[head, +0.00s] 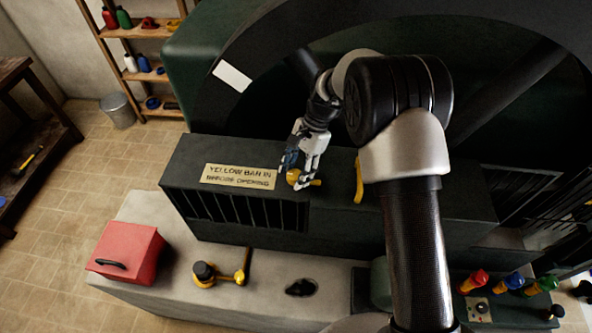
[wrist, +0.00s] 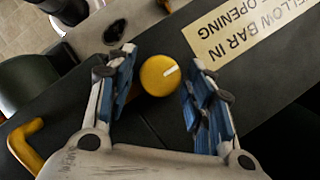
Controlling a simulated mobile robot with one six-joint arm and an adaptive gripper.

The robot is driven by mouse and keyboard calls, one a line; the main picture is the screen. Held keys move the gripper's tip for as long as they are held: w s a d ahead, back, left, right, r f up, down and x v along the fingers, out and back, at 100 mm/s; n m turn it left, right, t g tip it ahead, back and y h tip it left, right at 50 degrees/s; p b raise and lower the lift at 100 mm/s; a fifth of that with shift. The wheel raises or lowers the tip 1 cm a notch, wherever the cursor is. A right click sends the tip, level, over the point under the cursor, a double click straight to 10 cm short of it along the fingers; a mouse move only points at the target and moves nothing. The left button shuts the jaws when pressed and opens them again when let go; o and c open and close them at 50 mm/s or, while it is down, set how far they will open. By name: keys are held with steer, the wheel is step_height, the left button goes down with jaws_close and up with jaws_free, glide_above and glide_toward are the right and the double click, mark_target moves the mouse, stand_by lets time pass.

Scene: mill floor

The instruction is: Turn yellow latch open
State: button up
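The yellow latch (head: 293,177) is on top of the dark machine housing, right of the label plate. In the wrist view it is a round yellow knob (wrist: 158,76) with a short white mark on its face. My gripper (head: 303,170) is directly over it, pointing down. In the wrist view my gripper (wrist: 160,62) is open, with its blue-padded fingers on either side of the knob. Gaps show beside the knob; I cannot tell how deep the fingertips reach. The fingers partly hide the latch in the head view.
A label plate (head: 238,176) mentions a yellow bar. A separate yellow bar (head: 359,181) stands right of the latch; it also shows in the wrist view (wrist: 24,143). A red box (head: 127,252) and a yellow lever (head: 240,268) sit on the lower ledge. A large dark wheel rises behind.

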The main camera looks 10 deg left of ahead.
steer(key=c, duration=0.8)
steer(key=shift+n, duration=0.4)
steer(key=n, duration=0.1)
steer(key=n+h, duration=0.1)
steer(key=n, duration=0.1)
steer(key=shift+w+a+n+g, duration=0.1)
steer(key=shift+a+n+g, duration=0.05)
steer(key=shift+n+g, duration=0.2)
steer(key=n+h, duration=0.2)
steer(key=n, duration=0.2)
steer(key=shift+a+n, duration=0.1)
steer(key=shift+n, duration=0.15)
steer(key=n+h, duration=0.1)
steer(key=n, duration=0.3)
steer(key=shift+a+h+b, duration=0.15)
steer(key=shift+h+b, duration=0.15)
steer(key=shift+h, duration=0.1)
steer(key=n+t+h, duration=0.1)
steer(key=n, duration=0.3)
steer(key=shift+n, duration=0.3)
steer(key=shift+n+h, duration=0.3)
